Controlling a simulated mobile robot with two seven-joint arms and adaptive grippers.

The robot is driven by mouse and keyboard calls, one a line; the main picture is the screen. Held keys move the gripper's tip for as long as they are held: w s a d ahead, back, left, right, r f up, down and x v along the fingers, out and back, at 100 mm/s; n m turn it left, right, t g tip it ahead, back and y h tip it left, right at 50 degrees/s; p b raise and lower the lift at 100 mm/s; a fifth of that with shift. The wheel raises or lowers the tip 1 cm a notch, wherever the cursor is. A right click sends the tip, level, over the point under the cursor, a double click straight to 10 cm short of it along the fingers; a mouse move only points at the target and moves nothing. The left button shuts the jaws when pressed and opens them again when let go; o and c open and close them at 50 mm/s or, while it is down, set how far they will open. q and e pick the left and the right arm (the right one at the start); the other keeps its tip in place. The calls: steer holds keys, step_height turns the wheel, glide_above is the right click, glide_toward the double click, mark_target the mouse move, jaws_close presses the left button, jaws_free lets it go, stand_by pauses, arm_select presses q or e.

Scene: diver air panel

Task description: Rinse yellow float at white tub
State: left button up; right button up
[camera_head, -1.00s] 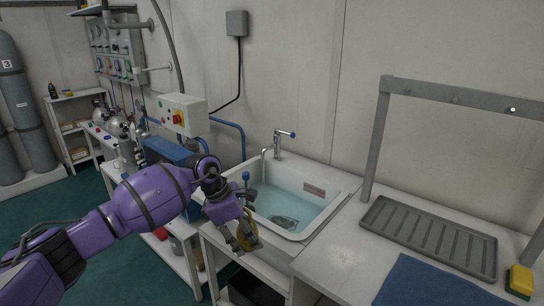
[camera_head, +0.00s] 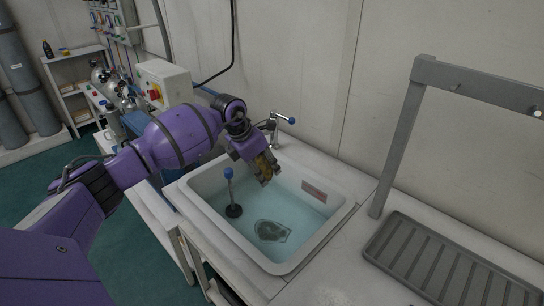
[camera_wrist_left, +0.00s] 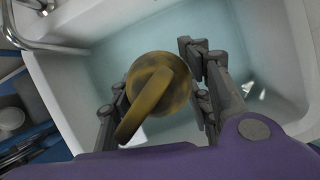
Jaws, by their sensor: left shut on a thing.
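The yellow float (camera_wrist_left: 160,85), dull and brownish with a curved handle-like band, is between the fingers of my left gripper (camera_wrist_left: 160,98) in the left wrist view. My right gripper is not in view.
A metal tap (camera_head: 272,126) with a blue-tipped lever stands behind the tub. A blue-knobbed upright rod (camera_head: 229,188) and a dark, clear-faced item (camera_head: 271,231) are in the tub. A grey ribbed tray (camera_head: 440,262) and grey frame (camera_head: 402,135) stand right.

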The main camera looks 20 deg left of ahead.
arm_select(q)
steer(key=shift+s+f, duration=0.15)
steer(key=shift+f, duration=0.05)
step_height(320, 180, down, 4)
steer(key=shift+s+f+b, duration=0.1)
steer(key=shift+s+b, duration=0.05)
steer(key=shift+b, duration=0.75)
steer(key=shift+f, duration=0.35)
step_height(320, 180, down, 16)
steer(key=b, duration=0.8)
steer(key=shift+r, duration=0.1)
steer(key=shift+f+b, duration=0.55)
steer(key=shift+f, duration=0.6)
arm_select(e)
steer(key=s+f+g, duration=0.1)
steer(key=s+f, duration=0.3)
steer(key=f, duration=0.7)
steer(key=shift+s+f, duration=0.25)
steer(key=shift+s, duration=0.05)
